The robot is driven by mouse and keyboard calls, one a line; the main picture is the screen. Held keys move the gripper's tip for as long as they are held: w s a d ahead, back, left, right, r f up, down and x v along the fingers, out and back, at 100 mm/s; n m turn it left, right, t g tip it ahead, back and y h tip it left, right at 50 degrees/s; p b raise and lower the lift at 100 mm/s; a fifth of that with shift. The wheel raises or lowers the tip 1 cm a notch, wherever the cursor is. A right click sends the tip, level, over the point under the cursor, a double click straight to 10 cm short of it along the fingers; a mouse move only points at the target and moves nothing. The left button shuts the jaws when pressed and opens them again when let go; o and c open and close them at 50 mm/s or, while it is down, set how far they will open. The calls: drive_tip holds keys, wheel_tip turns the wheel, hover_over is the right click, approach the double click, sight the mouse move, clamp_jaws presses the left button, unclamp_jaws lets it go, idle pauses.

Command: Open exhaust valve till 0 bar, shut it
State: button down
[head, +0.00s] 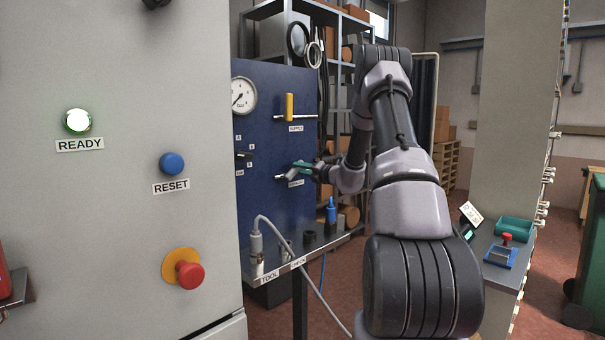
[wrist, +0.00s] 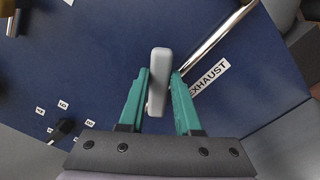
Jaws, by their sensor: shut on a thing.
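My gripper (head: 302,166) is at the lower part of the blue panel (head: 270,140). In the wrist view, its two teal fingers (wrist: 160,73) are shut on the grey exhaust valve handle (wrist: 158,62), one on each side. The handle lies slanted to its bright pipe (wrist: 215,40), neither along it nor square across. The EXHAUST label (wrist: 209,78) is beside the pipe, partly covered by a finger. The round pressure gauge (head: 243,95), marked bar, is at the panel's upper left; its needle is too small to read exactly.
The yellow supply valve handle (head: 289,106) stands upright across its pipe above. A black knob (head: 243,156) is left of the exhaust valve. A shelf (head: 290,262) below holds a cabled tool (head: 256,246) and a blue bottle (head: 331,212). A grey cabinet (head: 120,230) fills the left.

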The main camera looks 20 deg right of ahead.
sight(283, 162)
drive_tip(key=n, duration=0.2)
drive_tip(key=a+r+n, duration=0.1)
drive_tip(key=n, duration=0.2)
drive_tip(key=shift+s+a+r+n, duration=0.25)
drive_tip(key=shift+s+a+n, duration=0.05)
drive_tip(key=shift+s+a, duration=0.1)
drive_tip(key=n, duration=0.2)
drive_tip(key=a+n, duration=0.1)
drive_tip(key=shift+s+a+r, duration=0.1)
drive_tip(key=shift+s+r, duration=0.1)
drive_tip(key=shift+s, duration=0.05)
drive_tip(key=shift+s+a+n, duration=0.15)
drive_tip(key=shift+a+n, duration=0.25)
drive_tip(key=shift+n, duration=0.8)
drive_tip(key=c, duration=0.6)
unclamp_jaws()
drive_tip(key=shift+r, duration=0.1)
drive_tip(key=shift+s, duration=0.1)
drive_tip(key=v, duration=1)
drive_tip(key=shift+s, duration=0.35)
